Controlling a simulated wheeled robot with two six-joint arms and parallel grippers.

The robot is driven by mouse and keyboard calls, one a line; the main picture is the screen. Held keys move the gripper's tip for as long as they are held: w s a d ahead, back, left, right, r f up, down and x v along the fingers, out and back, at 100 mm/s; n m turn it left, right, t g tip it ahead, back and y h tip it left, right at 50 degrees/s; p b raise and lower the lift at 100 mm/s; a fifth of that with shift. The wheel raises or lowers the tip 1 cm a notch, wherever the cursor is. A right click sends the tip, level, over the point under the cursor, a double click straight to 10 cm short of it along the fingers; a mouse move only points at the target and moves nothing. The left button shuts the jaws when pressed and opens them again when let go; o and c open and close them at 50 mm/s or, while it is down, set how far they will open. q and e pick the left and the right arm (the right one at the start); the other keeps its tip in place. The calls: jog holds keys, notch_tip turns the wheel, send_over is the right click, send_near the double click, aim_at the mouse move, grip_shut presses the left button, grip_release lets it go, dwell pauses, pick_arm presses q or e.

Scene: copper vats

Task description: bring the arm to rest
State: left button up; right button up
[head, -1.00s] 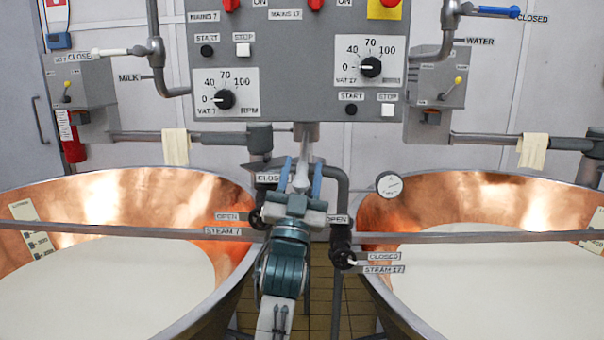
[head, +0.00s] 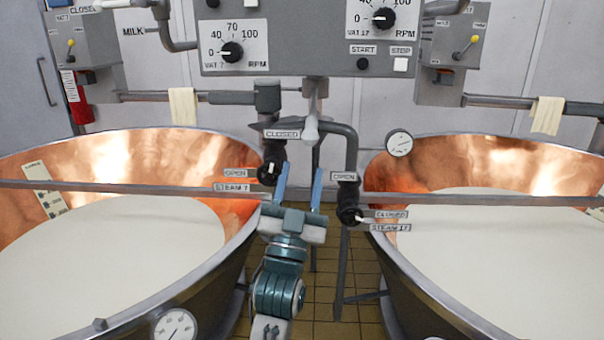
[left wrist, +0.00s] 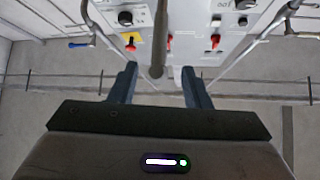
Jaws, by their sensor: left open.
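My left gripper (head: 299,187) is in the middle of the head view, between the two copper vats, with its two blue fingers pointing up and apart. Nothing is between them. In the left wrist view the fingers (left wrist: 159,85) are also spread and empty, with the control panel (left wrist: 200,25) beyond them at the top. In the head view the fingers show between the steam 7 valve (head: 268,172) on the left and the steam 17 valve (head: 350,214) on the right. I cannot tell whether they touch anything. My right gripper is not in view.
The left vat (head: 180,286) and right vat (head: 440,301) hold white liquid. A grey control box (head: 290,60) with knobs hangs above the gap. Pipes and a dial gauge (head: 399,143) stand near the gripper. Tiled floor (head: 325,315) shows between the vats.

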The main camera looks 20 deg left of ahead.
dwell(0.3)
